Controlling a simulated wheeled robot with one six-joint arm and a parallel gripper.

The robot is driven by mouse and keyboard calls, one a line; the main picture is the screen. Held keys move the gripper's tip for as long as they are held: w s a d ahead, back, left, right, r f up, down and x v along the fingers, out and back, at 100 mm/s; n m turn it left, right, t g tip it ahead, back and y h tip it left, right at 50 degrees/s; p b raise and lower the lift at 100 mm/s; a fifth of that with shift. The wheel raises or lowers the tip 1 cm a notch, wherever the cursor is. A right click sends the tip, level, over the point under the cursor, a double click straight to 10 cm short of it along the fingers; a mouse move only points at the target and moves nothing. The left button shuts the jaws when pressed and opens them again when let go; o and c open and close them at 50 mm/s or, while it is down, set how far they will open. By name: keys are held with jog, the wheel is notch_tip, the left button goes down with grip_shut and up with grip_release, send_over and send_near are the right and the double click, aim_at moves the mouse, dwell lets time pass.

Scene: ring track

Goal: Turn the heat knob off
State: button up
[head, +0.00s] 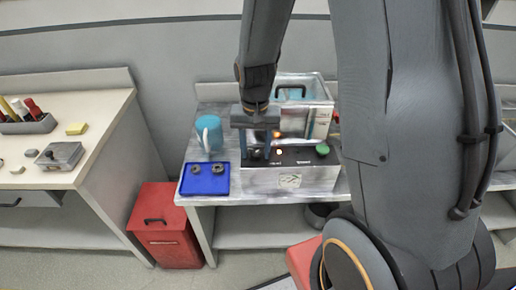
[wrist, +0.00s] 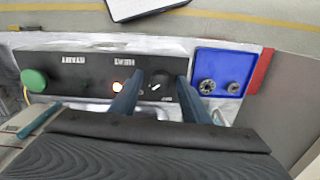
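The heat knob (wrist: 157,87) is a dark round knob with a short white mark set at a slant, on the black control panel of a grey unit. My gripper (wrist: 160,77) points at the panel in the wrist view, with one blue finger on each side of the knob. The fingers look apart from the knob, though contact is hard to judge. In the head view my gripper (head: 257,153) hides most of the knob. An orange indicator light (wrist: 117,87) glows beside the knob; it also shows in the head view (head: 277,134).
A green button (wrist: 34,80) sits at the panel's other end. A blue tray (head: 204,187) with two dark ring-shaped parts lies left of the unit, with a blue mug (head: 209,132) behind it. A red bin (head: 165,225) stands on the floor.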

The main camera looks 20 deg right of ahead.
jog(key=c, duration=1)
jog(key=shift+o, duration=1.1)
jog(key=shift+d, duration=0.3)
jog(key=shift+a, duration=0.25)
jog(key=shift+c, duration=0.9)
jog(key=n+p, duration=0.1)
jog(key=n, duration=0.3)
jog(key=shift+n+p, duration=0.75)
jog(key=shift+n, duration=1.05)
jog(key=o, duration=1)
jog(key=shift+o, duration=0.2)
